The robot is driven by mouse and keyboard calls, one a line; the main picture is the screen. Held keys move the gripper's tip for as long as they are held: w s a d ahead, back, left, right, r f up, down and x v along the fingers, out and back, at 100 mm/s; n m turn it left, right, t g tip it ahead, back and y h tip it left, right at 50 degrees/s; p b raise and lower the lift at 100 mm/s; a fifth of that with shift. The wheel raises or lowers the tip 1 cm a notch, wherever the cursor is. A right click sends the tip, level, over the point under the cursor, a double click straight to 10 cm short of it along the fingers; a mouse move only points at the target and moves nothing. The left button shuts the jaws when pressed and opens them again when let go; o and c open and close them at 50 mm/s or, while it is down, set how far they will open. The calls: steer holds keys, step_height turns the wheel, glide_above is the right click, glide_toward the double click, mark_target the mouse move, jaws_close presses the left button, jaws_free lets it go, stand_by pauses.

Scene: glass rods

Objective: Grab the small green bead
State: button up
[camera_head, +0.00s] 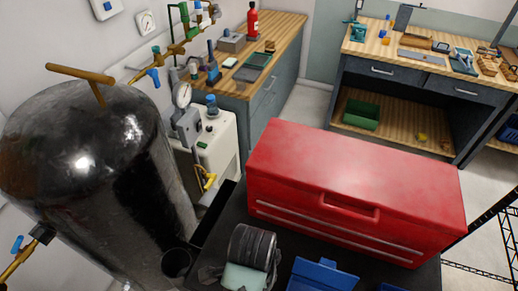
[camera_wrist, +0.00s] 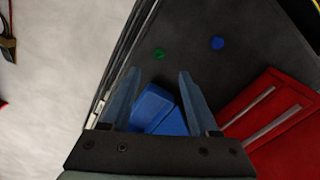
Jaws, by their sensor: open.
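The small green bead (camera_wrist: 159,54) lies on a dark grey surface (camera_wrist: 185,75) in the wrist view, a little above the middle. My gripper (camera_wrist: 157,75) points toward it with its two fingers apart and nothing between the tips that I can see held. The bead shows just beyond the fingertips, about midway between them. The height of the fingers above the surface is hard to tell. In the head view I make out neither the bead nor my gripper.
A blue round piece (camera_wrist: 218,43) lies right of the bead. A blue bin (camera_wrist: 158,110) shows between my fingers, lower down. A red toolbox (camera_head: 355,185) stands on the dark top, and a dark metal tank (camera_head: 95,170) stands at left.

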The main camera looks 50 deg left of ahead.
step_height(320, 180, down, 4)
steer(key=shift+w+f, duration=0.1)
steer(key=shift+f, duration=0.1)
steer(key=shift+f+p, duration=0.95)
steer(key=shift+f, duration=1.6)
jaws_close()
